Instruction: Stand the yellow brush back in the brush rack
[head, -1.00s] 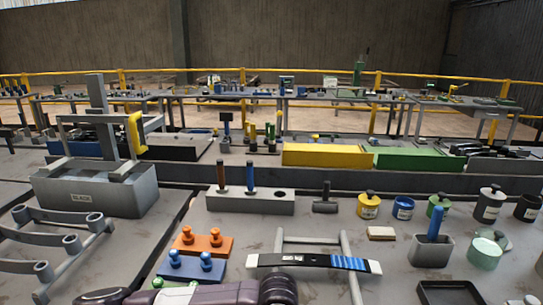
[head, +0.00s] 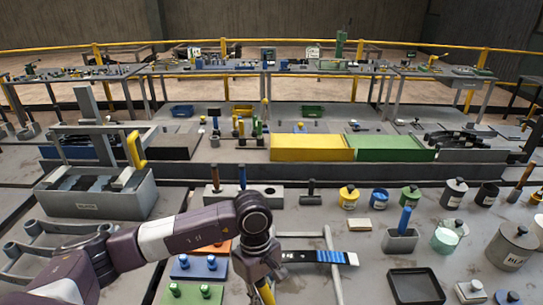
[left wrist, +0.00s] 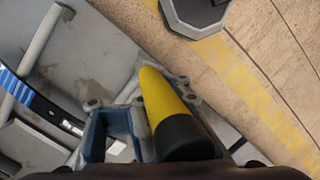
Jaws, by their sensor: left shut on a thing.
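The yellow brush (head: 266,293) is in my left gripper (head: 262,272) at the bottom middle of the head view, mostly hidden by the gripper. In the left wrist view my left gripper is shut on the yellow handle (left wrist: 160,98), which has a black end. The brush rack (head: 292,196) is a grey block beyond the gripper. A brown-handled brush (head: 215,178) and a blue-handled brush (head: 242,176) stand upright in it. A hole to their right looks empty. The gripper and brush are apart from the rack, on its near side. My right gripper is not in view.
A striped strap (head: 325,257) lies across a grey frame near the gripper. Blue pegs on a block (head: 200,266) sit to its left. Pots and a dark tray (head: 416,286) are at the right.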

